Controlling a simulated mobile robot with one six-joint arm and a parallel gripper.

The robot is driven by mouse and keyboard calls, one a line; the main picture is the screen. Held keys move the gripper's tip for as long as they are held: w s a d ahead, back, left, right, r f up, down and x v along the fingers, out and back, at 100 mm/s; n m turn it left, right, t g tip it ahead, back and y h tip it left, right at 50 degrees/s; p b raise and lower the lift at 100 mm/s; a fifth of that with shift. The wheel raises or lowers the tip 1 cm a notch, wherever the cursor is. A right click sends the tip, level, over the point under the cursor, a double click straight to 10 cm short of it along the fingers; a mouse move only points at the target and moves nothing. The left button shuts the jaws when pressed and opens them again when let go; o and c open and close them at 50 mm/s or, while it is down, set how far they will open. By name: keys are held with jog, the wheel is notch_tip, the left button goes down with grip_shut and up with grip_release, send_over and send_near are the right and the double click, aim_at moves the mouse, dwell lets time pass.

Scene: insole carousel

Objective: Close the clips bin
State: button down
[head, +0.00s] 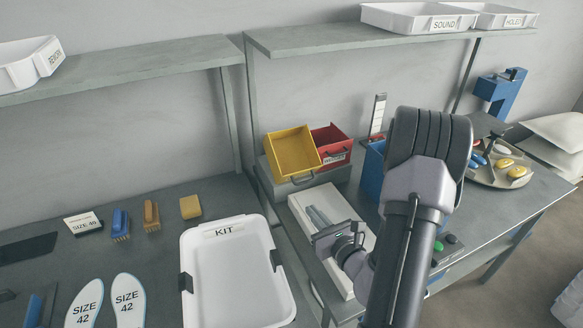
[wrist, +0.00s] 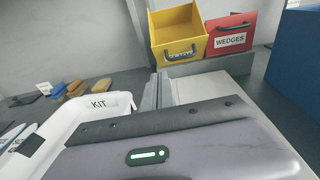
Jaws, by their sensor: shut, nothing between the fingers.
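A yellow bin (head: 293,152) stands in a grey holder (head: 303,181) on the right-hand bench, with its open top showing and its front handle facing me. It is likely the clips bin, but its label is too hidden to read. In the wrist view the yellow bin (wrist: 177,35) is at top centre and sticks out farther forward than the red bin beside it. My gripper (head: 318,217) is shut and empty, in front of and below the yellow bin, apart from it. Its fingers (wrist: 161,90) also show in the wrist view, pointing toward the bin.
A red bin labelled WEDGES (wrist: 230,36) stands right of the yellow one. A blue container (head: 373,170) is farther right. A pale box or board (head: 300,203) lies under my gripper. A white KIT tray (head: 190,240) is at left. A shelf (head: 330,40) runs above.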

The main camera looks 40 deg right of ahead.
jog(key=shift+s+d+f+m+h, duration=0.3)
jog(key=shift+d+f+h, duration=0.15)
jog(key=shift+d, duration=0.25)
jog(key=b, duration=0.1)
send_near(293, 175)
jog(key=w+f, duration=0.2)
jog(key=f, duration=0.1)
jog(key=shift+w+d+f, duration=0.15)
jog(key=shift+w, duration=0.15)
jog(key=shift+w+d+r, duration=0.15)
jog(key=shift+w+r, duration=0.25)
jog(key=shift+w, duration=0.15)
jog(key=shift+w+d+r, duration=0.15)
jog(key=shift+w+r, duration=0.3)
jog(key=shift+w, duration=0.1)
jog(key=shift+w+d+r+y+b, duration=0.15)
jog(key=shift+w+r+y+b, duration=0.15)
jog(key=shift+w+r, duration=0.2)
